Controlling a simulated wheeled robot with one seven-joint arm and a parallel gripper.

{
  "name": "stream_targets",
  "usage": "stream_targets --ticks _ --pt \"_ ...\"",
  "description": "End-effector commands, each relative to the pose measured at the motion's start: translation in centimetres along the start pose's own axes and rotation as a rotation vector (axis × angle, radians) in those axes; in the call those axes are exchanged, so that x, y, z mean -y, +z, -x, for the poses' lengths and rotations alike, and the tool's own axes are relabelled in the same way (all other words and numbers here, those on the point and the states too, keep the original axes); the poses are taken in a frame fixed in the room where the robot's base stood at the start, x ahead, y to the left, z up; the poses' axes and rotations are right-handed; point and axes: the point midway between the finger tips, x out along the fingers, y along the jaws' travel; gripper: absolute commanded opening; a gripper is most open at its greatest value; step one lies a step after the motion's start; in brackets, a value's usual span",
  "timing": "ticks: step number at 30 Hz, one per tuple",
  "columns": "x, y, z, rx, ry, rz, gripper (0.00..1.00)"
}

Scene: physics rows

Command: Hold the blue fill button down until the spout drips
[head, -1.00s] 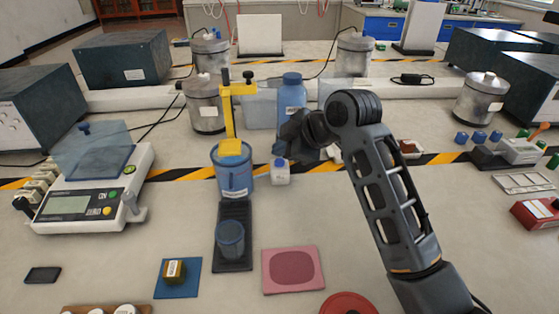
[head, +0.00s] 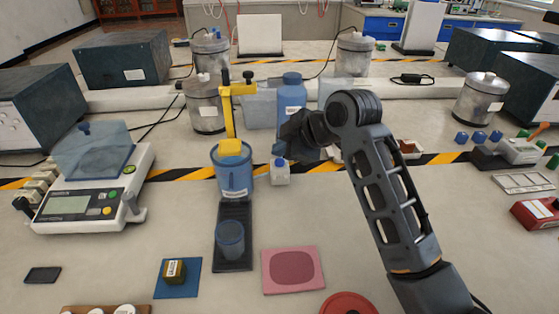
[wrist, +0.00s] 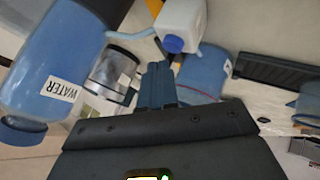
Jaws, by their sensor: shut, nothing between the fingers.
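The blue button (wrist: 173,43) is a round cap on a small white box (wrist: 183,20); in the head view the white box (head: 281,174) stands right of the clear blue vessel (head: 231,172). My gripper (wrist: 157,67) is shut and empty, its tips close to the button; I cannot tell whether they touch it. In the head view my gripper (head: 281,150) is just above the box. A blue cup (head: 230,240) stands on a dark tray (head: 234,209) in front of the vessel. I cannot make out the spout or any drip.
A yellow stand (head: 229,110) rises at the vessel. A large blue bottle marked WATER (wrist: 40,60) and a metal canister (wrist: 112,73) are near my gripper. A balance (head: 90,200) stands at left. A pink mat (head: 292,283) lies in front.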

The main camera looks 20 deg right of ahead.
Motion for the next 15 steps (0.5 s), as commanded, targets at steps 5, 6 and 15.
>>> stream_targets --ticks 5,6,15 --pt "0.34 0.31 -0.42 0.001 -0.001 0.000 0.00" --pt "0.39 0.36 -0.49 0.001 -0.001 0.000 0.00" --pt "0.41 0.39 -0.54 0.000 0.000 0.000 0.00"
